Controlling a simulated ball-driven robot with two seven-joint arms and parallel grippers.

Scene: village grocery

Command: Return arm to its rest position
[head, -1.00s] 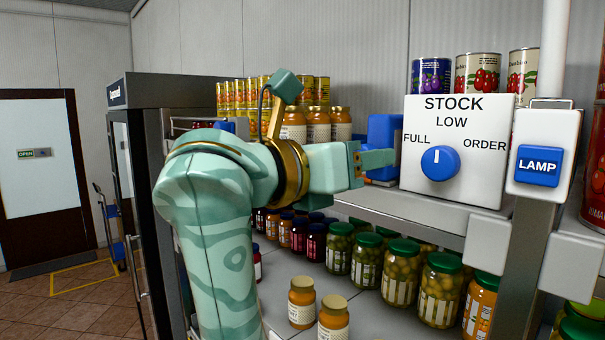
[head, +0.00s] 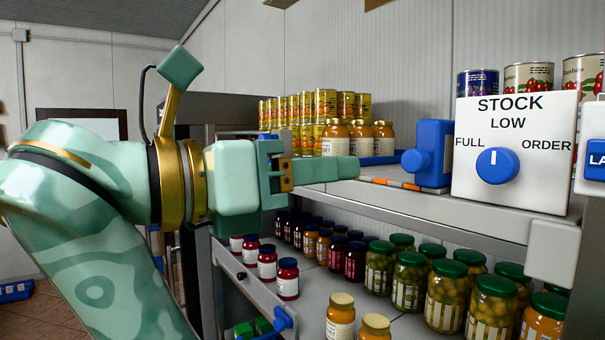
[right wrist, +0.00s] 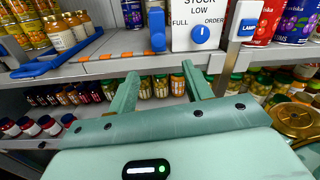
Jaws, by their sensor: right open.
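My right gripper (head: 350,168) reaches in from the left in the head view, in front of the upper shelf's edge. In the right wrist view its two fingers (right wrist: 160,88) are spread apart with nothing between them. The white STOCK box (head: 515,150) stands on the upper shelf to the right of the gripper, apart from it. Its blue knob (head: 497,166) has its white mark pointing up toward LOW. The box and knob (right wrist: 200,33) also show beyond the fingers in the right wrist view. My left gripper is in neither view.
A blue block-shaped thing (head: 428,155) stands left of the box. The upper shelf (head: 470,192) holds cans and honey-coloured jars; the lower shelf (head: 310,310) holds many lidded jars below my gripper. A blue LAMP button (right wrist: 248,27) is right of the box.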

